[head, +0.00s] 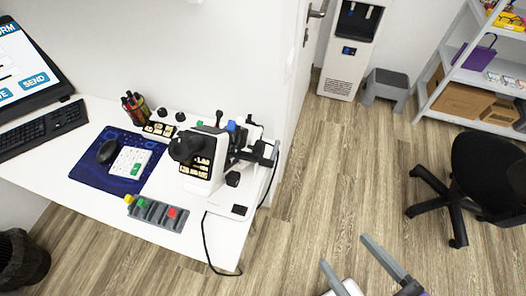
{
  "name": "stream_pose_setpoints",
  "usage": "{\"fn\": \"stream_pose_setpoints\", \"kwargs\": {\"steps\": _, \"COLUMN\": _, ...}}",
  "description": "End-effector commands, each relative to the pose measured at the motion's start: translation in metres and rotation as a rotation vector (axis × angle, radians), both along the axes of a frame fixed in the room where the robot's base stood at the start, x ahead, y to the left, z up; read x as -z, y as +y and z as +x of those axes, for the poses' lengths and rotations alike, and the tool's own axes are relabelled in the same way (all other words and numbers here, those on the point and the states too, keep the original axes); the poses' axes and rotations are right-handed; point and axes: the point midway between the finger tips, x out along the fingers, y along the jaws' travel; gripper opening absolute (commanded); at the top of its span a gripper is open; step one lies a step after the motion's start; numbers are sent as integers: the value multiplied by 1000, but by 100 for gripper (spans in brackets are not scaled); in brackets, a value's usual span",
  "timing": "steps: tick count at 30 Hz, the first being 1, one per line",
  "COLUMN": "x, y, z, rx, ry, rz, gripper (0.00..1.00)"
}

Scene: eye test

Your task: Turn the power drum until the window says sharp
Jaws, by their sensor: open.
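A white and black eye-test device (212,170) stands near the right end of the white desk. A round black drum (186,148) sticks out of its upper left side. Beside and below the drum is a dark panel with lit yellowish markings (194,167), too small to read. I cannot tell which part is the window or whether it says sharp. My gripper (344,251) is at the bottom right, open and empty, with two grey fingers apart. It is over the floor, well to the right of the desk and away from the device.
A black box with knobs (160,129) and a pen holder (136,106) stand behind the device. A grey tray with coloured blocks (157,214) lies at the desk's front edge. An office chair (485,175) stands right; the floor between is clear.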

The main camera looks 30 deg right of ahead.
Motion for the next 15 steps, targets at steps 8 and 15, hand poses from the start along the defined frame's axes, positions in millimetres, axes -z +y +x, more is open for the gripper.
{"fn": "stream_pose_setpoints", "kwargs": {"steps": 8, "x": -2, "y": -13, "z": 35, "rx": 35, "ry": -102, "rz": -20, "gripper": 75}}
{"fn": "stream_pose_setpoints", "kwargs": {"steps": 15, "x": 37, "y": -69, "z": 102, "rx": 177, "ry": -171, "rz": 107, "gripper": 75}}
